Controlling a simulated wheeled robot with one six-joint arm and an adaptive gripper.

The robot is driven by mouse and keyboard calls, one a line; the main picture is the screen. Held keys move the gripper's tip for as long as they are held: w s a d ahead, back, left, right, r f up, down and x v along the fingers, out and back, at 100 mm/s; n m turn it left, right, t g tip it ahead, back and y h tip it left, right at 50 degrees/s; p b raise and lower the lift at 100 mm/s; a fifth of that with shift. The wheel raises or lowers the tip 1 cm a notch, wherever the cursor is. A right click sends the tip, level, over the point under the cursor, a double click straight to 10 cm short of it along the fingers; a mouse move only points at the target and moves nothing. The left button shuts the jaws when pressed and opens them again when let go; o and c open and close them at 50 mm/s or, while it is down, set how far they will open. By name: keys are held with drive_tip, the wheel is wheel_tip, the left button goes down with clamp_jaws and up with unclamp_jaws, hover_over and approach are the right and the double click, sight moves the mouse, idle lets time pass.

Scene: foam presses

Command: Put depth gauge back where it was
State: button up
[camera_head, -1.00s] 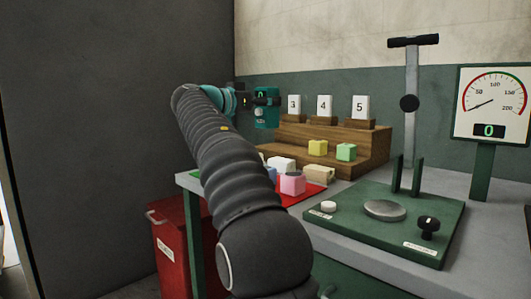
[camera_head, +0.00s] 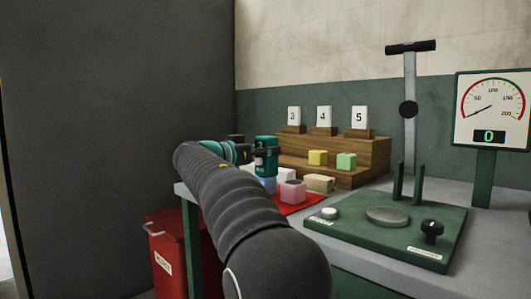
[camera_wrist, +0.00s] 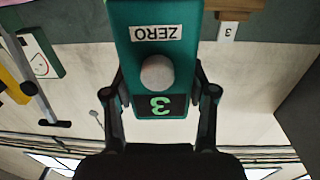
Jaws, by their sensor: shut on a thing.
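The depth gauge (camera_head: 267,153) is a teal block held in my gripper (camera_head: 254,150), above the left end of the table. In the wrist view the gauge (camera_wrist: 153,50) fills the upper middle, with a ZERO label, a grey round button and a green 3 on its display, all appearing upside down. The two fingers of my gripper (camera_wrist: 158,92) are shut on its sides.
The wooden rack (camera_head: 350,155) carries cards 3, 4, 5 and yellow and green blocks. Several foam blocks, including a pink one (camera_head: 292,191), sit on a red mat (camera_head: 310,197). A green press (camera_head: 435,225) stands right, beside a dial (camera_head: 491,108). A red bin (camera_head: 168,245) stands below left.

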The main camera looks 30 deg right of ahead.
drive_tip(key=shift+f, duration=0.1)
drive_tip(key=o, duration=1)
drive_tip(key=shift+c, duration=0.2)
drive_tip(key=o, duration=0.4)
drive_tip(key=shift+o, duration=0.2)
drive_tip(key=shift+p, duration=0.45)
